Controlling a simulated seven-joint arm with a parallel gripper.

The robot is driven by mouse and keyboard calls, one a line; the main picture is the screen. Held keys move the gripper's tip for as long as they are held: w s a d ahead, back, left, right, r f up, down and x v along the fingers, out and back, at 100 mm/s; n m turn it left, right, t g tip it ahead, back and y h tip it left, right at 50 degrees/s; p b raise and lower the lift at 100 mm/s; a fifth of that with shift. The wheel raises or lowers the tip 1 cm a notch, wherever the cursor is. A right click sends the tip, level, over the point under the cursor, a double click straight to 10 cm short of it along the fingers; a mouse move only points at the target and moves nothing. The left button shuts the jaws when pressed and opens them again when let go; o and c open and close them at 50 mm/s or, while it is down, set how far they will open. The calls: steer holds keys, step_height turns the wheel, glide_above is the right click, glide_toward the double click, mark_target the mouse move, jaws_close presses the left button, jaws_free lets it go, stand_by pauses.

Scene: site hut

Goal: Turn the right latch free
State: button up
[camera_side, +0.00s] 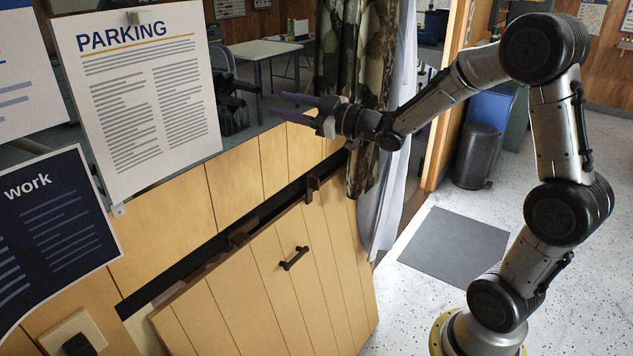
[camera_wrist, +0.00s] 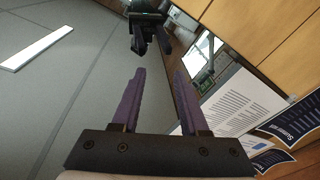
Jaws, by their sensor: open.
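A wooden plank panel (camera_side: 270,290) with a dark bar handle (camera_side: 294,258) leans out from the wall, with a gap along its upper edge. A dark right latch (camera_side: 313,188) sits at the right part of that edge. A second dark latch (camera_side: 240,237) sits further left on the same edge. Which way each latch is turned is too small to tell. My gripper (camera_side: 277,104) is above and apart from the right latch, its purple fingers pointing left. In the wrist view my gripper (camera_wrist: 160,73) is open, with nothing between the fingers; no latch is clearly visible there.
A black strip (camera_side: 155,289) runs along the wall behind the panel's upper edge. A parking notice (camera_side: 140,95) and a dark blue notice (camera_side: 50,235) hang at the left. A camouflage curtain (camera_side: 345,50) hangs close behind my gripper. A grey mat (camera_side: 455,245) lies on the floor.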

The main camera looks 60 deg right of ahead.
steer(key=d+f+m+y, duration=0.1)
steer(key=d+f, duration=0.8)
steer(key=f, duration=0.5)
steer(key=m+h, duration=0.4)
steer(key=m, duration=0.2)
glide_toward(319, 182)
steer(key=shift+g, duration=0.3)
steer(key=w, duration=1.1)
steer(key=shift+r, duration=0.3)
jaws_close()
steer(key=shift+s, duration=0.1)
